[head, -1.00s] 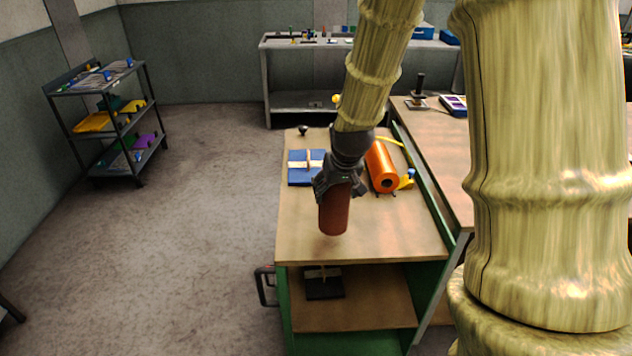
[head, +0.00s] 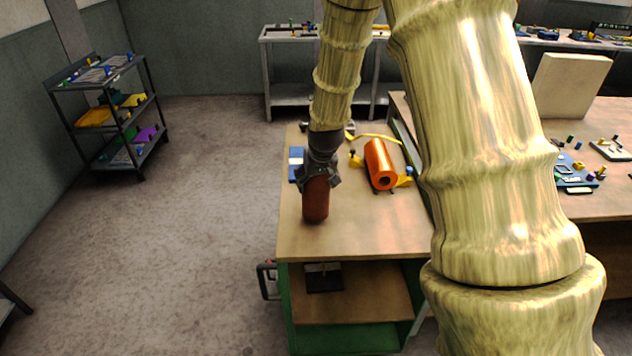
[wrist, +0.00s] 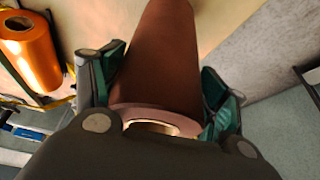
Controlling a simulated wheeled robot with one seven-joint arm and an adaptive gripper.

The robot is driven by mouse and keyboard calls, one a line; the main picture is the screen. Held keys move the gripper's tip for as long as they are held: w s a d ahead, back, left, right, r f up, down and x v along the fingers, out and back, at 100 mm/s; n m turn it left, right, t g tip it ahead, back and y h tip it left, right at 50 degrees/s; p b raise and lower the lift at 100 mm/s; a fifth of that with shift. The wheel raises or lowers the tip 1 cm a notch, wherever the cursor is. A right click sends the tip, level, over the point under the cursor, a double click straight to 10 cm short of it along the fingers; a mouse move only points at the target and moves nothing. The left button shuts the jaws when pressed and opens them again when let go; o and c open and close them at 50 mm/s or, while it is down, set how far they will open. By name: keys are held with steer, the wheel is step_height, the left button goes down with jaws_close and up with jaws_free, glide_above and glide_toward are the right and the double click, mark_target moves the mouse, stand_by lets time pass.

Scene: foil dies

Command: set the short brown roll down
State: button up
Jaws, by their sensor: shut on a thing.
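The short brown roll (head: 316,202) is upright in my gripper (head: 318,178), over the front left part of the wooden table top. In the wrist view the roll (wrist: 160,55) runs away from me between the two green-padded fingers of my gripper (wrist: 165,95), and its near end shows a pale hollow core. My gripper is shut on the roll's upper end. The roll's lower end is at or just above the table (head: 365,235); I cannot tell whether it touches.
An orange roll (head: 380,163) lies on a stand with yellow and blue parts, right of my gripper. A blue item (head: 295,164) lies behind, partly hidden by my gripper. The table's front is clear. A shelf (head: 325,305) below holds a dark object.

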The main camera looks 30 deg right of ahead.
steer(key=shift+f, duration=0.85)
steer(key=o, duration=1.9)
steer(key=shift+o, duration=0.2)
steer(key=shift+r, duration=0.2)
steer(key=b+v, duration=0.2)
steer(key=v, duration=1)
steer(key=shift+w+a, duration=0.1)
steer(key=shift+w, duration=0.05)
